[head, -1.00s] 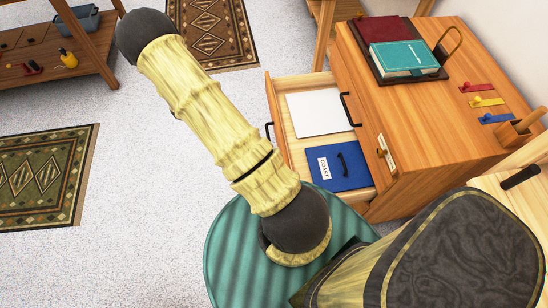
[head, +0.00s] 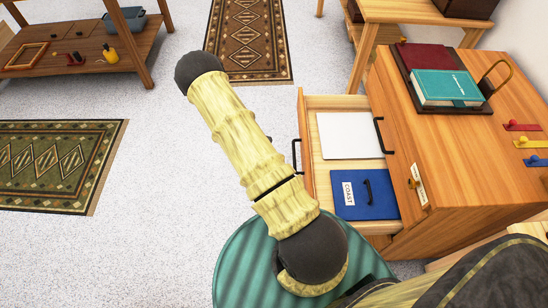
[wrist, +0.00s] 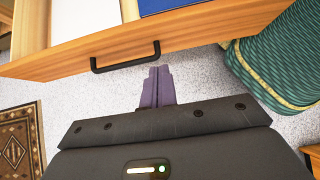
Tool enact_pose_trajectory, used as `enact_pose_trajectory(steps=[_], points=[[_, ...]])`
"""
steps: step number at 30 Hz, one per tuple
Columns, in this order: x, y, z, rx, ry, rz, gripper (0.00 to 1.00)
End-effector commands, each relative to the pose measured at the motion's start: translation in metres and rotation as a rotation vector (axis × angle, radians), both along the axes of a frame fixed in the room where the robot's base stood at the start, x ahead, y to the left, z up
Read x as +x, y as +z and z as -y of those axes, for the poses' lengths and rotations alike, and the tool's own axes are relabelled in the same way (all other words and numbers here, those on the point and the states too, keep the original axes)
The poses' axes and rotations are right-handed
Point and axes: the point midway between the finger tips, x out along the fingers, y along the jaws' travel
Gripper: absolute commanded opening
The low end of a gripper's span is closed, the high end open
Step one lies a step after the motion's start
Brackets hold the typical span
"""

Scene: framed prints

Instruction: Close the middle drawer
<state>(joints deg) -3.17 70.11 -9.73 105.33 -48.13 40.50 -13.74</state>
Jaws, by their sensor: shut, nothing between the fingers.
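The open drawer (head: 309,180) sticks out of the wooden cabinet (head: 470,190) in the head view. It holds a white sheet or panel (head: 347,135) and a blue folder (head: 366,195) labelled COAST. A closed drawer with a black handle (head: 379,135) sits above it. In the wrist view the open drawer's front (wrist: 215,35) crosses the top, with its black bar handle (wrist: 125,62). My gripper (wrist: 157,72) is shut and empty, its purple fingertips just below the handle's right end in the picture. I cannot tell whether they touch it. My gripper is not visible in the head view.
Red and teal books (head: 440,75) lie on a tray atop the cabinet, beside coloured hooks (head: 533,143). A low wooden shelf (head: 90,60) stands at upper left. Patterned rugs (head: 60,165) lie on open speckled floor left of the drawer. My green ribbed base is close below the drawer.

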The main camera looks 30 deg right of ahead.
Motion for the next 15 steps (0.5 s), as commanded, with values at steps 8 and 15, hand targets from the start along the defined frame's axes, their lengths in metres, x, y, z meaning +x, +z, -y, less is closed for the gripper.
enact_pose_trajectory(steps=[8,15], points=[[-0.02,-0.037,0.031,-0.001,-0.001,-0.003,0.0],[-0.037,-0.046,0.06,0.0,-0.001,-0.001,0.0]])
